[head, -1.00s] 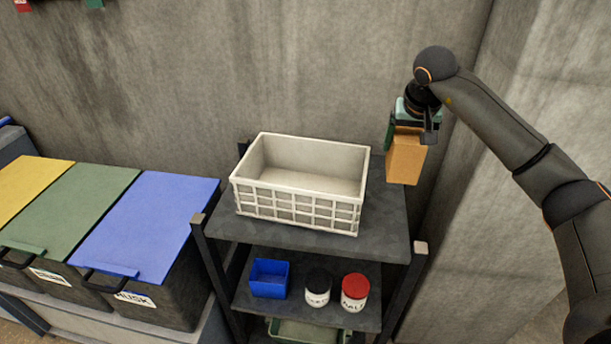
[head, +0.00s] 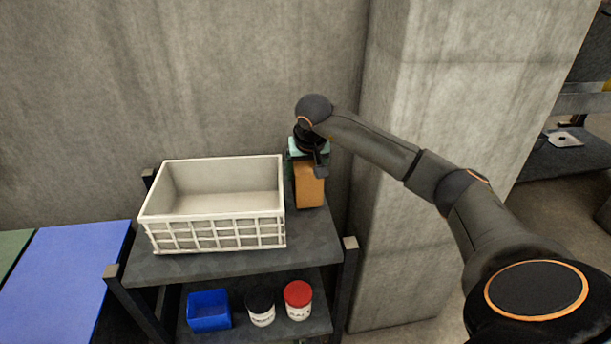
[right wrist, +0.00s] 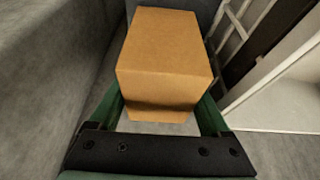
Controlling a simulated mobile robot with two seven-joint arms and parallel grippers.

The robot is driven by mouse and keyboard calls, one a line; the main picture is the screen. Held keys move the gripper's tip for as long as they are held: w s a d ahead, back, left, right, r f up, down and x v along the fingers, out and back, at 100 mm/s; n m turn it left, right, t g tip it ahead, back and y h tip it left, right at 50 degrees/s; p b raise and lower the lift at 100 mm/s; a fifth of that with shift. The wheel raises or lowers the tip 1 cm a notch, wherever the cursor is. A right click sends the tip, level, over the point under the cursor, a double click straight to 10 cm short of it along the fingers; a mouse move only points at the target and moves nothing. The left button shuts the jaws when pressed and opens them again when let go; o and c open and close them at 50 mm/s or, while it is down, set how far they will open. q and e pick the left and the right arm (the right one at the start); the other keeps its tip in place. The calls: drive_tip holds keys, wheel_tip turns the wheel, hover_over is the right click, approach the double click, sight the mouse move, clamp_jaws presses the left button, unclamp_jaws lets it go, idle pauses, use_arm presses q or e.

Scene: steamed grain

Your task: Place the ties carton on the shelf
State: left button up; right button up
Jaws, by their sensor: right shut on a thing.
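The ties carton (head: 309,184) is a plain orange-brown box. My right gripper (head: 308,165) is shut on it from above, and the carton hangs upright below the jaws. In the head view it is at the right end of the dark shelf (head: 312,249), right of the white basket. I cannot tell whether its bottom touches the shelf top. In the right wrist view the carton (right wrist: 165,65) sits between the two green fingers (right wrist: 162,115). My left gripper is not in view.
A white basket (head: 215,235) fills most of the top shelf. A blue bin (head: 209,311), a black-lidded jar (head: 261,308) and a red-lidded jar (head: 298,300) stand on the lower shelf. A concrete pillar (head: 400,240) is close on the right. Bare shelf shows in front of the carton.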

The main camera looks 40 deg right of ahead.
drive_tip(key=shift+f, duration=0.6)
drive_tip(key=shift+f, duration=0.1)
drive_tip(key=o, duration=1.3)
drive_tip(key=shift+o, duration=0.7)
